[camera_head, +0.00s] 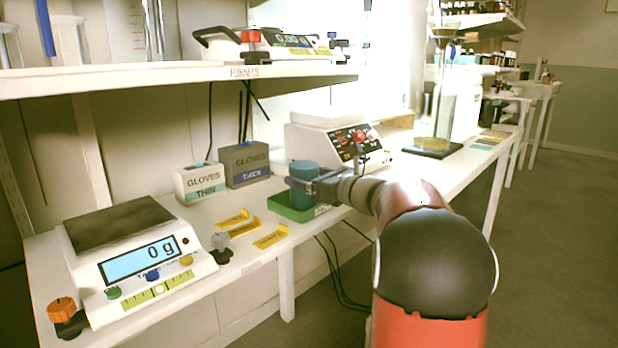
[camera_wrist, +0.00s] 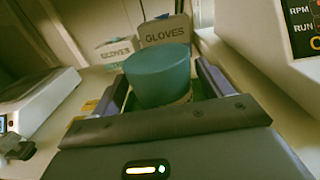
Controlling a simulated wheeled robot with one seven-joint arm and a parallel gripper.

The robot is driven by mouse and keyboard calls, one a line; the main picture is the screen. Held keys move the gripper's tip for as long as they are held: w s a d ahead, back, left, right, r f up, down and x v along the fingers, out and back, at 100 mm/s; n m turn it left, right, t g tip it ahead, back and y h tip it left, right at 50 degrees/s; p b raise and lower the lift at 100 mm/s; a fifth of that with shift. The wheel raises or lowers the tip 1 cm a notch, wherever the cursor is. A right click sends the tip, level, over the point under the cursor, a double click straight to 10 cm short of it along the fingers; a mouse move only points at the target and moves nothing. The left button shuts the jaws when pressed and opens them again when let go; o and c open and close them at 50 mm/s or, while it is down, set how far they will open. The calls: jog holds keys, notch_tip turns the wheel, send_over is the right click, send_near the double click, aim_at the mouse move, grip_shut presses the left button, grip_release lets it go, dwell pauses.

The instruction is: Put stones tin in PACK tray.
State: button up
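A teal round tin (camera_head: 303,176) stands upright at the green tray (camera_head: 283,210) on the bench; its base is hidden in the head view. The tray's small front label is too small to read. In the wrist view the tin (camera_wrist: 157,76) is between the two fingers of my gripper (camera_wrist: 166,85), with a pale band low on its side. Narrow gaps show between the tin and both fingers, so my gripper appears open around it. In the head view my gripper (camera_head: 310,188) reaches in from the right, low over the tray.
Glove boxes (camera_head: 244,164) stand behind the tray. A scale reading 0 g (camera_head: 135,255) is at left, with yellow cards (camera_head: 270,237) and a grey knob (camera_head: 221,247) between. A shelf (camera_head: 180,79) overhangs the bench.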

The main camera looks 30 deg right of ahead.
jog(key=shift+o, duration=0.6)
jog(key=shift+r, duration=0.1)
jog(key=shift+s+r, duration=0.1)
jog(key=v, duration=1.2)
jog(key=s+a+f+n+g, duration=0.3)
jog(key=a+n, duration=0.2)
jog(key=a, duration=0.2)
jog(key=s+a+f+n+g, duration=0.2)
jog(key=s+a+n+g, duration=0.15)
jog(key=a, duration=0.35)
jog(key=s+a+f+n+g, duration=0.2)
jog(key=s+a+f+n, duration=0.1)
jog(key=a+n, duration=0.4)
jog(key=s+a+f+n+g+h, duration=0.1)
jog(key=s+f+n+h, duration=0.2)
jog(key=s+n, duration=0.4)
jog(key=s+a+f+n+g+h, duration=0.1)
jog(key=s+f+n+h, duration=0.2)
jog(key=s+f+n, duration=0.2)
jog(key=s+n, duration=0.2)
jog(key=n, duration=0.2)
jog(key=shift+s+a+f+h, duration=0.2)
jog(key=shift+f+h, duration=0.1)
jog(key=shift+h, duration=0.1)
